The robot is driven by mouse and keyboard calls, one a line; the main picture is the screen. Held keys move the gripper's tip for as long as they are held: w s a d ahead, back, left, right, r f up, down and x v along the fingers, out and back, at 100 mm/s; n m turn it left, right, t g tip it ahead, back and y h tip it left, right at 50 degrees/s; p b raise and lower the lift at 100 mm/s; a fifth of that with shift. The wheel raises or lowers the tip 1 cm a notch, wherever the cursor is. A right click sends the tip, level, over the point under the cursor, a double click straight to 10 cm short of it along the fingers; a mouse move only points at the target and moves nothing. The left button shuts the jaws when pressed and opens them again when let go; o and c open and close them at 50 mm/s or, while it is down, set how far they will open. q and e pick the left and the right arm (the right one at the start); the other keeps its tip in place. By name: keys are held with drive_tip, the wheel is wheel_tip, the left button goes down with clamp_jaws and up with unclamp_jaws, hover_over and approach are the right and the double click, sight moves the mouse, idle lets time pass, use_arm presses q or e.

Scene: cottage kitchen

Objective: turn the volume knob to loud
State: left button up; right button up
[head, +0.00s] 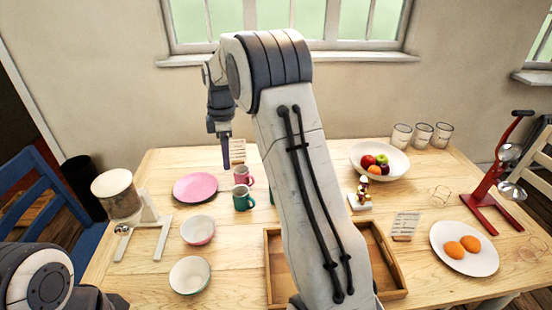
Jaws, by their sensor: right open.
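I see no volume knob or radio in the head view; my right arm covers a strip down the middle of the table and may hide things there. My right gripper (225,150) hangs fingers-down at the end of that arm, left of centre. It is open, and nothing shows between its fingers. It appears above the back part of the table, near a pink mug (243,175) and a pink plate (195,187); its exact height cannot be told. Of my left arm only a rounded joint shows at the bottom left, and its gripper is out of view.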

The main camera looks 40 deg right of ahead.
drive_tip(key=d+f+n+p, duration=0.1)
drive_tip(key=d+f, duration=0.1)
drive_tip(key=d, duration=0.8)
drive_tip(key=d+f+n, duration=0.1)
drive_tip(key=d+f, duration=0.1)
drive_tip(key=d, duration=0.9)
drive_tip(key=f, duration=0.3)
drive_tip(key=f+p, duration=0.1)
drive_tip(key=f, duration=0.2)
drive_tip(key=w+f+p, duration=0.1)
drive_tip(key=f, duration=0.2)
drive_tip(key=shift+a+f, duration=0.1)
drive_tip(key=shift+a, duration=0.05)
drive_tip(key=shift+w+f, duration=0.1)
drive_tip(key=shift+f, duration=0.45)
clamp_jaws()
